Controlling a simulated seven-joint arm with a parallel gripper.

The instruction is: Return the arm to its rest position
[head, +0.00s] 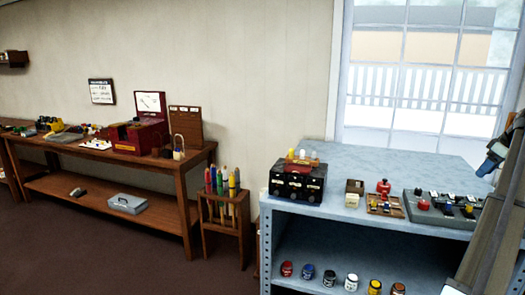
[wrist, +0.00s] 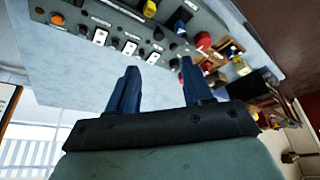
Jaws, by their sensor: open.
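My gripper (head: 494,152) shows at the right edge of the head view, raised above the right part of the blue-grey bench. In the wrist view my gripper (wrist: 158,66) has its two dark blue fingers spread apart with nothing between them. The grey lever frame (head: 425,216) lies on the bench below and left of the gripper in the head view. In the wrist view the lever frame (wrist: 190,14) is upper left of the fingers, apart from them. Part of my arm covers the bench's right end in the head view.
Several jars (head: 330,278) line the shelf below. The back of the bench top is clear. A wooden workbench (head: 170,163) stands left.

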